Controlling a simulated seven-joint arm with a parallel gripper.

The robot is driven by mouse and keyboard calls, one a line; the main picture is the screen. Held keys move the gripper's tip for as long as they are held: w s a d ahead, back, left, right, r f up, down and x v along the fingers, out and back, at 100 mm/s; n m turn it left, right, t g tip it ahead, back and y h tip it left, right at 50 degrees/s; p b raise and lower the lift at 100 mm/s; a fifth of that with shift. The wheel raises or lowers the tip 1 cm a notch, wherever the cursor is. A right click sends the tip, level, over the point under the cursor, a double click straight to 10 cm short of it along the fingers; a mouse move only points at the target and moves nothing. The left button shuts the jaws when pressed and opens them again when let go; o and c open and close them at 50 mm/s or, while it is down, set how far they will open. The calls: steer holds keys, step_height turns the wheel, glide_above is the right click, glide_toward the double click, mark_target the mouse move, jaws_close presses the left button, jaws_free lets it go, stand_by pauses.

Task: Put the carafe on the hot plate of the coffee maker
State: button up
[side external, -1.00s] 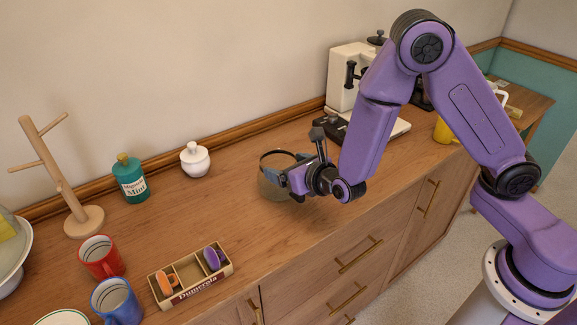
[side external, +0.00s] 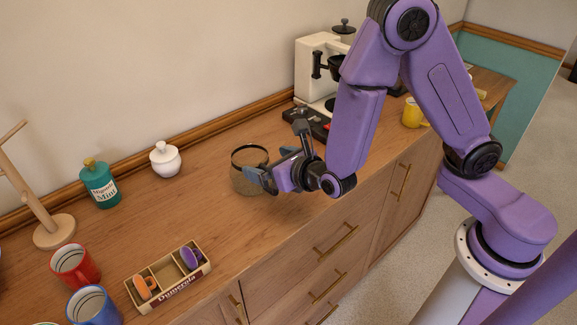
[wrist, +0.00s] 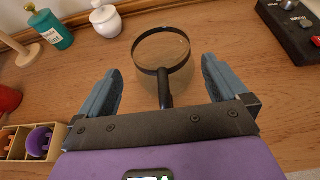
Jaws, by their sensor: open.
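The carafe (side external: 248,178) is a clear glass pot with a black band around its rim. It stands upright on the wooden counter, and its black handle (wrist: 165,92) points toward my gripper in the wrist view. My gripper (side external: 270,172) is open and empty beside the carafe. In the wrist view its two blue-grey fingers lie on either side of the handle, apart from it. The white coffee maker (side external: 313,72) stands against the wall behind my arm. My arm covers part of it, and I cannot make out its hot plate clearly.
A black box with knobs (wrist: 291,30) sits between carafe and coffee maker. A white jar (side external: 165,160), green bottle (side external: 100,184), divided box (side external: 168,278), red mug (side external: 75,266) and blue mug (side external: 94,306) stand to the left.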

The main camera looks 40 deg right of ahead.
steer(key=v, duration=0.7)
steer(key=shift+s, duration=0.3)
steer(key=shift+r, duration=0.1)
